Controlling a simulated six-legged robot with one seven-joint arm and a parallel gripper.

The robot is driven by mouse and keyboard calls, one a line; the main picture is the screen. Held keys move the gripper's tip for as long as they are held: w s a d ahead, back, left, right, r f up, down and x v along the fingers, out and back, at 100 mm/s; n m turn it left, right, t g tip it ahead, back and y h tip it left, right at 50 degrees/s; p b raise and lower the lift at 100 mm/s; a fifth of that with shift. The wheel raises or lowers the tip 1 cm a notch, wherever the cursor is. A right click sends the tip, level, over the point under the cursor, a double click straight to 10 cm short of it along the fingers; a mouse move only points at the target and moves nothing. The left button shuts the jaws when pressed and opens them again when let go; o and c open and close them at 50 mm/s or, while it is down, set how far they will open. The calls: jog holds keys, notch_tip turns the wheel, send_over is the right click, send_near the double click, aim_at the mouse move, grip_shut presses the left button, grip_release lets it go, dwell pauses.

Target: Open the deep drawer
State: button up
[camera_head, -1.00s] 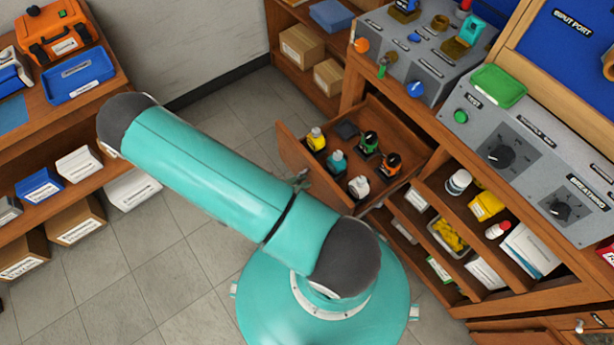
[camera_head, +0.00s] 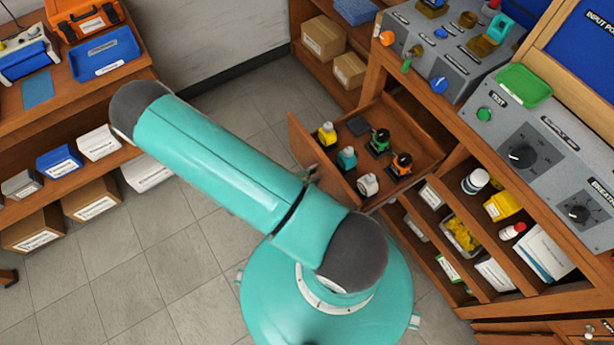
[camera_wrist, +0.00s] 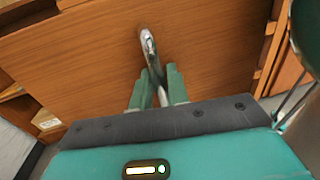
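In the wrist view, a wooden drawer front (camera_wrist: 85,50) fills most of the picture, with a slim metal handle (camera_wrist: 149,42) on it. My gripper (camera_wrist: 156,75) has its two green fingers on either side of the handle's near part. I cannot tell whether both fingers touch it. In the head view, a drawer (camera_head: 418,127) stands pulled out of the wooden cabinet, with several small bottles and a dark square item inside.
Open slanted shelves (camera_head: 440,187) with a white jar and yellow items lie right of the drawer. Grey test panels (camera_head: 545,150) stand on the bench. A shelf unit with boxes (camera_head: 95,198) is at left. Tiled floor (camera_head: 190,262) between is clear.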

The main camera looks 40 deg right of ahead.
jog(key=v, duration=1.3)
jog(key=shift+a, duration=0.4)
jog(key=shift+w+r, duration=0.1)
jog(key=shift+w, duration=0.05)
jog(key=w+r+m+t+y, duration=0.25)
jog(key=r+m+y, duration=0.75)
jog(key=r, duration=1.1)
jog(key=s+r+m+t+y, duration=0.2)
jog(key=r+t+y, duration=0.1)
jog(key=r, duration=0.6)
jog(key=s+r+m+t+y, duration=0.2)
jog(key=s+r+t+y, duration=0.1)
jog(key=r+t, duration=0.3)
notch_tip(320, 180, up, 3)
jog(key=shift+a+f+y, duration=0.1)
jog(key=shift+a+y, duration=0.1)
jog(key=shift+y, duration=0.3)
